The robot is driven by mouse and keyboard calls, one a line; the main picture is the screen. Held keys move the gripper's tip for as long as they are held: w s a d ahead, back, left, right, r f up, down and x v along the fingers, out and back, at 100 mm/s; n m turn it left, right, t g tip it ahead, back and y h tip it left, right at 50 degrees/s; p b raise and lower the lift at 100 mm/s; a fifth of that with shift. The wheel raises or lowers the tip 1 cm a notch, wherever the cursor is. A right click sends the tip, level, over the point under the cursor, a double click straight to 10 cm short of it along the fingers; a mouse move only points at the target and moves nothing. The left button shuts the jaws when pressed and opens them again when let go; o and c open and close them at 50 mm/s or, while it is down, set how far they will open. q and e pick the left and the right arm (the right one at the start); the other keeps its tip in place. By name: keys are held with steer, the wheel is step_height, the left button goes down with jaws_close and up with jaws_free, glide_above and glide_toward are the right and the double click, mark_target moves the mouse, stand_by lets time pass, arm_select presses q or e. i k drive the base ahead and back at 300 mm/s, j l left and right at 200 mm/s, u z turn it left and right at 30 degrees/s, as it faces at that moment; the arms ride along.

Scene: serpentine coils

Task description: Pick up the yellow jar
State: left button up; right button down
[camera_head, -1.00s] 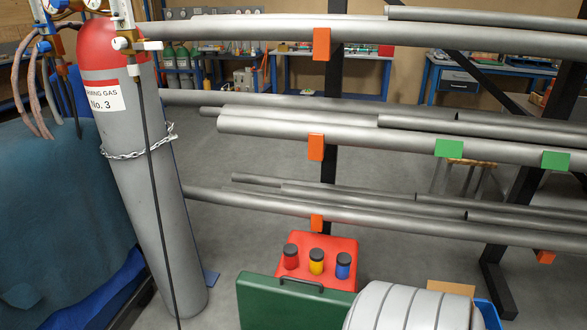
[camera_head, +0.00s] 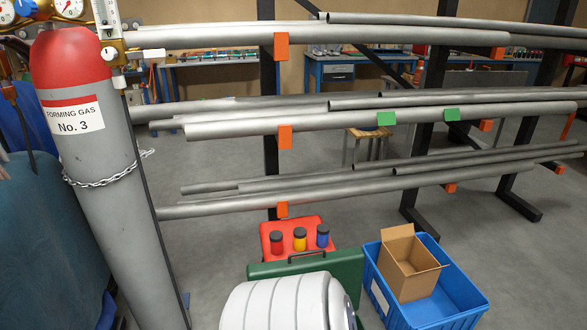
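The yellow jar (camera_head: 300,240) has a dark lid and stands upright on a red surface (camera_head: 310,223) near the bottom middle of the head view. It stands between a red jar (camera_head: 276,241) on its left and a blue jar (camera_head: 323,236) on its right, both with dark lids.
A green case (camera_head: 343,270) stands in front of the jars, with a white ribbed cylinder (camera_head: 277,303) nearer. A blue crate (camera_head: 470,295) holds an open cardboard box (camera_head: 410,270). A grey gas cylinder (camera_head: 115,200) stands left. Pipe racks (camera_head: 270,120) stand behind.

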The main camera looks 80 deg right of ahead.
mark_target(300, 233)
steer(key=i+z, duration=0.2)
steer(key=z, duration=0.25)
steer(key=i+z, duration=0.2)
steer(key=z, duration=0.25)
steer(key=i+z, duration=0.2)
steer(key=z, duration=0.2)
steer(key=i+j+z, duration=0.2)
steer(key=z, duration=0.25)
steer(key=i+z, duration=0.15)
steer(key=z, duration=0.3)
steer(key=i+j+z, duration=0.1)
steer(key=z, duration=0.4)
steer(key=i+j+z, duration=0.1)
steer(key=z, duration=0.35)
steer(key=i+j+z, duration=0.1)
steer(key=z, duration=0.4)
